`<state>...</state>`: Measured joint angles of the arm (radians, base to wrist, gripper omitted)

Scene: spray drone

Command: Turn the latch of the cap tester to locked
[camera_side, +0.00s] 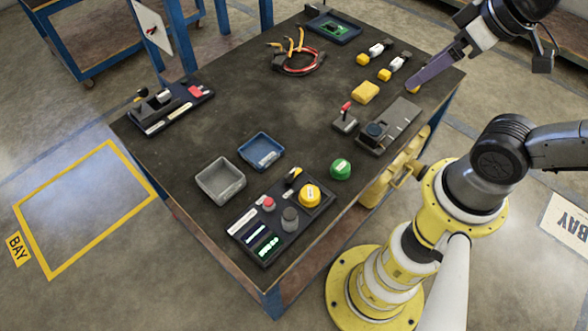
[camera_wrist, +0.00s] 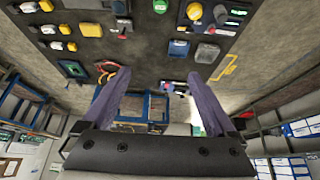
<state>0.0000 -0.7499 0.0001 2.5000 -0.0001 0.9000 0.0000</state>
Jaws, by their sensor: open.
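The dark panel at the table's front edge looks like the cap tester (camera_side: 238,228). It carries a yellow cap (camera_side: 309,195), a grey round part, a red button and two lit displays. A small black-and-yellow lever (camera_side: 293,177) at its back edge looks like the latch; its setting is too small to tell. The panel also shows at the top of the wrist view (camera_wrist: 215,30). My gripper (camera_side: 412,88) has purple fingers and is raised above the table's right back side, far from the panel. In the wrist view my gripper (camera_wrist: 158,74) is open with nothing between its fingers.
A green cap (camera_side: 340,169), grey tray (camera_side: 221,197) and blue tray (camera_side: 265,163) stand near the panel. A red-handled switch (camera_side: 346,117), grey device (camera_side: 389,126) and yellow block (camera_side: 365,92) lie right. Red cable and pliers (camera_side: 297,63) lie behind. The table's middle is clear.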

